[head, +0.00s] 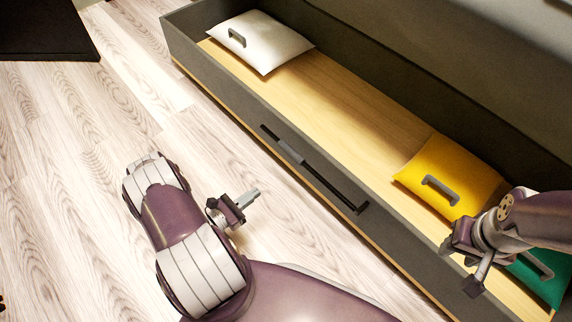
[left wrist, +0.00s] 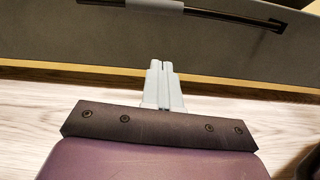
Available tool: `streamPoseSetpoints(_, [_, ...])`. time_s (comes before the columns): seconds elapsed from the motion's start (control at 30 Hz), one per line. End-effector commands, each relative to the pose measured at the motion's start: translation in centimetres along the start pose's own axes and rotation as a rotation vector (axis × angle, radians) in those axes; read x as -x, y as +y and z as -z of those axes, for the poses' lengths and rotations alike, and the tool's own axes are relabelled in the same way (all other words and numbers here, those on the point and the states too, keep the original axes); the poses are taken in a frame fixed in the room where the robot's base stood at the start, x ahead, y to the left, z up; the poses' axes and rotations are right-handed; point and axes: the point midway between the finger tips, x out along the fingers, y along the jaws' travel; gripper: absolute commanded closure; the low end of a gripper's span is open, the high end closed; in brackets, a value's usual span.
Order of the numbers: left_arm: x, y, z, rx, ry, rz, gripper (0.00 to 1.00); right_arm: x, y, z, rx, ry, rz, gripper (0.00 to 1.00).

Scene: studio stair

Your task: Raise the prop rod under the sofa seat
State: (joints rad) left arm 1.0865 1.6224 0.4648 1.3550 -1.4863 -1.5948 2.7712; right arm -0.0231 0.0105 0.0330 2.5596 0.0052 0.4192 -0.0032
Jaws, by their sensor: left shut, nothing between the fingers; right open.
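The prop rod (head: 316,171) is a thin black bar with a grey sleeve (head: 291,151). It lies low along the front wall of the open sofa base (head: 219,92). In the left wrist view the rod (left wrist: 228,17) crosses the top of the picture, its grey sleeve at the upper middle. My left gripper (head: 254,194) is shut and empty, in front of the sofa base and apart from the rod; its closed fingers also show in the left wrist view (left wrist: 162,68). My right gripper (head: 462,270) is open over the right end of the base. The raised seat is not clearly visible.
Inside the base are a white cushion (head: 272,45), a yellow cushion (head: 467,169) and a green cushion (head: 549,283), each with a grey handle. The wooden bottom (head: 345,95) between white and yellow is bare. A black object (head: 45,30) lies at the upper left. Floor (head: 70,150) is clear.

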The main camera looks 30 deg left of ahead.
Motion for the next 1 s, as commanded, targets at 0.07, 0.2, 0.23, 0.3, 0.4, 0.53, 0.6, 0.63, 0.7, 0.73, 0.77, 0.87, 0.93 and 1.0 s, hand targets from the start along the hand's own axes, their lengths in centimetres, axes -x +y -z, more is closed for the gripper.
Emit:
streamPoseSetpoints(0.07, [-0.2, 0.1, -0.1, 0.058, -0.008, -0.003, 1.0, -0.1, 0.0, 0.0, 0.0, -0.001, 0.0, 0.57])
streamPoseSetpoints(0.2, [-1.6, 0.0, 0.1, 0.075, -0.005, 0.002, 1.0, -0.8, 0.0, -0.1, 0.0, -0.001, 0.0, 0.57])
streamPoseSetpoints(0.23, [-2.1, 0.0, 0.2, 0.075, -0.005, 0.002, 1.0, -1.0, 0.0, -0.1, 0.0, -0.001, 0.0, 0.57])
streamPoseSetpoints(0.3, [-3.6, 0.1, 0.3, 0.072, -0.005, 0.003, 1.0, -1.6, 0.0, -0.2, 0.0, -0.001, 0.0, 0.57])
streamPoseSetpoints(0.4, [-5.9, 0.0, 0.3, 0.071, -0.004, 0.003, 1.0, -2.4, 0.0, -0.3, 0.0, -0.001, 0.0, 0.57])
streamPoseSetpoints(0.53, [-8.7, 0.0, 0.4, 0.071, -0.003, 0.002, 1.0, -3.6, 0.0, -0.5, 0.0, -0.001, 0.0, 0.57])
streamPoseSetpoints(0.6, [-10.1, 0.0, 0.4, 0.069, -0.003, 0.001, 1.0, -4.1, 0.0, -0.5, 0.0, -0.001, 0.0, 0.57])
streamPoseSetpoints(0.63, [-10.6, 0.1, 0.0, 0.069, -0.005, 0.001, 1.0, -4.3, 0.0, -0.6, 0.0, -0.001, 0.0, 0.57])
streamPoseSetpoints(0.7, [-11.3, 0.2, -1.1, 0.07, -0.004, -0.001, 1.0, -4.5, 0.0, -0.6, 0.0, -0.001, 0.0, 0.57])
streamPoseSetpoints(0.73, [-11.6, 0.2, -1.4, 0.07, -0.004, -0.001, 1.0, -4.6, 0.0, -0.6, 0.0, -0.001, 0.0, 0.57])
streamPoseSetpoints(0.77, [-11.9, 0.3, -1.6, 0.07, -0.004, -0.002, 1.0, -4.8, 0.0, -0.6, 0.0, -0.001, 0.0, 0.57])
streamPoseSetpoints(0.87, [-12.5, 0.3, -2.4, 0.07, -0.003, -0.003, 1.0, -5.0, 0.0, -0.6, 0.0, -0.001, 0.0, 0.57])
streamPoseSetpoints(0.93, [-12.8, 0.4, -2.7, 0.07, -0.003, -0.004, 1.0, -5.1, 0.0, -0.6, 0.0, -0.001, 0.0, 0.57])
streamPoseSetpoints(1.0, [-12.9, 0.4, -2.9, 0.071, -0.003, -0.004, 1.0, -5.1, 0.0, -0.6, 0.0, -0.001, 0.0, 0.57])
